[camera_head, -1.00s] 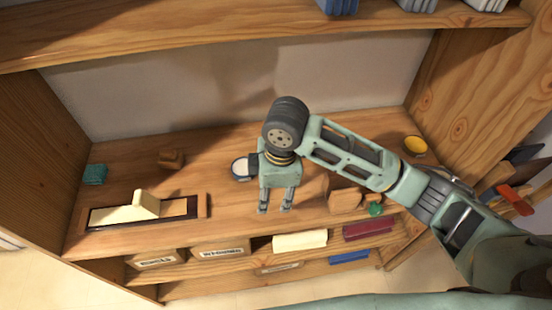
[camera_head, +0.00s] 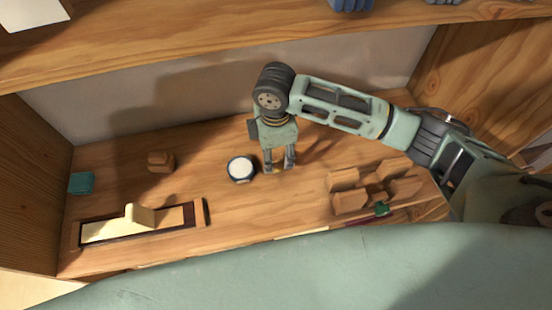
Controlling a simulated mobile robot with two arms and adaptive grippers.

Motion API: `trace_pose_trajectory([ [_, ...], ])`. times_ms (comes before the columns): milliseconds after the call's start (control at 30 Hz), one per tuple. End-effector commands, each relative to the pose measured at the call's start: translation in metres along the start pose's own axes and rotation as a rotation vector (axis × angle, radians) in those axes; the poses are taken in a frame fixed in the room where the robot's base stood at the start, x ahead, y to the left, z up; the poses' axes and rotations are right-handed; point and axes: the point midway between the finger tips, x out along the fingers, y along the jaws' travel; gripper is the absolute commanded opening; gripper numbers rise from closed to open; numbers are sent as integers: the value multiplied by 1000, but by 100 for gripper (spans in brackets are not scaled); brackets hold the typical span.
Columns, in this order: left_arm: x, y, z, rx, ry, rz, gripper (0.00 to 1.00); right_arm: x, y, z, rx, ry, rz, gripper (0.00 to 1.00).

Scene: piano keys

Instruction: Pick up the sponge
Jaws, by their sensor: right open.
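A small teal block (camera_head: 81,183), which looks like the sponge, lies at the far left of the wooden shelf, near the side wall. My right gripper (camera_head: 279,168) is over the middle of the shelf, well to the right of the teal block. Its two fingers point toward the shelf front, are apart and hold nothing. My left gripper is not in view.
A round dark dish with white contents (camera_head: 241,169) is just left of my right gripper. A small wooden block (camera_head: 160,161) and a dark-framed tray (camera_head: 197,217) with a cream piece are at left. A wooden divided holder (camera_head: 347,201) is at right. An upper shelf (camera_head: 200,40) overhangs.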

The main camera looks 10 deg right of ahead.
Motion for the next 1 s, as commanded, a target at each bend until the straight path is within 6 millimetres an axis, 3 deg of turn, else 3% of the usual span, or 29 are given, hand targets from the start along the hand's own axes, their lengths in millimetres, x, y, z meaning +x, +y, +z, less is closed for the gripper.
trace_pose_trajectory([
  [33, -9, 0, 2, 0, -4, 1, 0, 4, -1, 4, 2, -3, -3, 45],
  [200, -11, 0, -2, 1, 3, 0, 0, 26, 0, 3, 1, -1, 0, 45],
  [467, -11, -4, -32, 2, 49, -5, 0, 30, 0, 3, -1, 0, 2, 45],
  [1000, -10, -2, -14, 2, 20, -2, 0, 30, 0, 3, 0, 0, 2, 0],
])
